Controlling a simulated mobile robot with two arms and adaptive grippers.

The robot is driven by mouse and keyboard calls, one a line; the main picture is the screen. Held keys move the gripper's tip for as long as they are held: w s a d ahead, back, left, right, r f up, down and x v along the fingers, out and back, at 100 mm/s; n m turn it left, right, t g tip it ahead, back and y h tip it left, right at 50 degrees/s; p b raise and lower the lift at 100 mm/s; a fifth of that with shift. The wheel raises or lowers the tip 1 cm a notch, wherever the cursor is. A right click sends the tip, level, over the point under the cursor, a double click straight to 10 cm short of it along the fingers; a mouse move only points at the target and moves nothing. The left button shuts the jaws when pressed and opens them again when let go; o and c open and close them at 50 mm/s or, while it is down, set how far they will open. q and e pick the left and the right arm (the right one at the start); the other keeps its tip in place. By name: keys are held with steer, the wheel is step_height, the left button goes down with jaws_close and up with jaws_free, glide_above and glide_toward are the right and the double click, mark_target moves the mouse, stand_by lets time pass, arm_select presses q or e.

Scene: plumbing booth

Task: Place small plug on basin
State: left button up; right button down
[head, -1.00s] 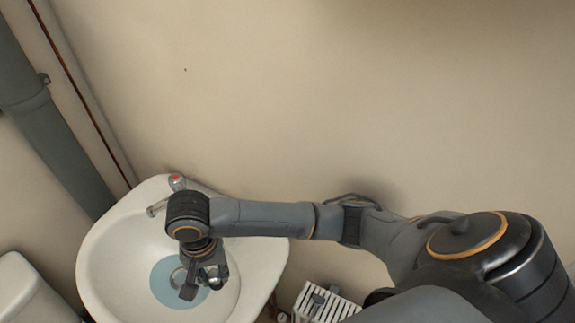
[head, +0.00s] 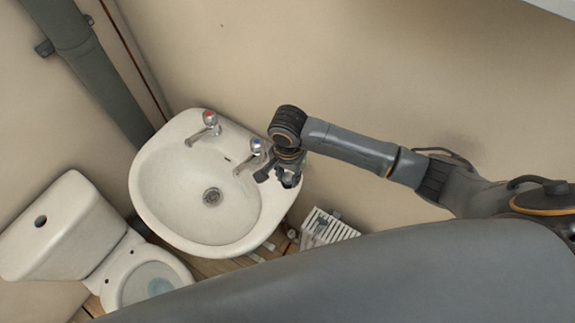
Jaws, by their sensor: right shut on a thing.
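The white basin (head: 160,150) stands against the wall, left of centre in the head view. Its bowl is empty of water and the round metal drain (head: 212,197) shows uncovered. My right gripper (head: 276,181) is at the basin's right rim, beside the blue-topped tap, pointing down. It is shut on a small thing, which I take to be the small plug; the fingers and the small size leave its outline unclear. I cannot tell whether it touches the rim. My left gripper is not in view.
A red-topped tap (head: 207,122) and a blue-topped tap (head: 253,151) stand on the basin's back rim. A toilet (head: 72,225) is at left. A white slatted radiator-like unit (head: 325,229) is right of the basin. A grey pipe (head: 95,75) runs down the wall.

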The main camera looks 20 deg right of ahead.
steer(key=w+f+b, duration=0.2)
steer(key=w+d+f+b, duration=0.1)
steer(key=w+f, duration=0.1)
steer(key=w, duration=0.1)
steer(key=w+f+b, duration=0.2)
steer(key=f, duration=0.1)
steer(key=shift+w+d+f+b, duration=0.1)
steer(key=shift+w+d+b, duration=0.25)
steer(key=shift+w, duration=0.05)
steer(key=shift+w+d+f+b, duration=0.2)
steer(key=shift+w+b, duration=0.25)
steer(key=shift+b, duration=0.15)
steer(key=f+b, duration=0.1)
steer(key=b, duration=0.1)
steer(key=f+b, duration=0.2)
steer(key=shift+w+f+b, duration=0.2)
steer(key=shift+f+b, duration=0.1)
steer(key=shift+b, duration=0.1)
steer(key=shift+r, duration=0.1)
steer(key=shift+s, duration=0.1)
steer(key=c, duration=1.1)
jaws_free()
